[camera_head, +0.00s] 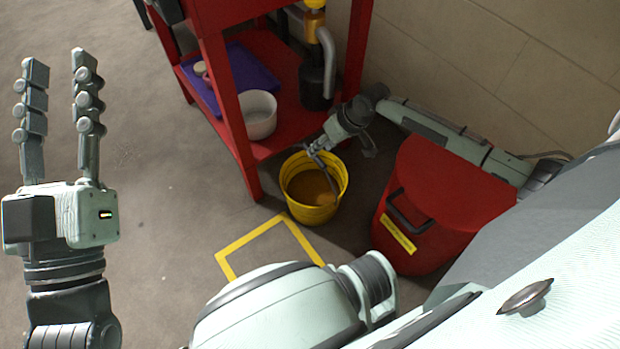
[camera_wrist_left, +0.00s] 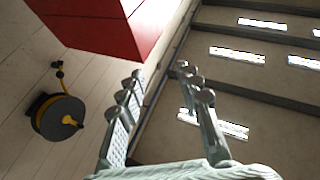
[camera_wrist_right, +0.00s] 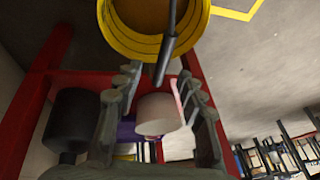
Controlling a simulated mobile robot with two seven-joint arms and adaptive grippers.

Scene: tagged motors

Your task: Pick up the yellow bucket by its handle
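The yellow bucket (camera_head: 296,203) stands upright on the floor beside a leg of the red workbench. It also shows at the top of the right wrist view (camera_wrist_right: 135,43). Its dark handle (camera_wrist_right: 169,38) reaches from the bucket toward the space between my right fingertips. My right gripper (camera_wrist_right: 158,73) is open, its fingers spread on either side of the handle's end; I cannot tell whether they touch it. In the head view it is above the bucket's back rim, partly hidden by its own wrist. My left gripper (camera_head: 59,65) is open, empty and raised, far left of the bucket.
The red workbench (camera_head: 233,110) has a lower shelf with a white container (camera_head: 259,116), a purple tray (camera_head: 252,72) and a black cylinder (camera_head: 314,88). A red lidded bin (camera_head: 450,185) stands right of the bucket. A yellow floor outline (camera_head: 246,237) lies in front. The left floor is clear.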

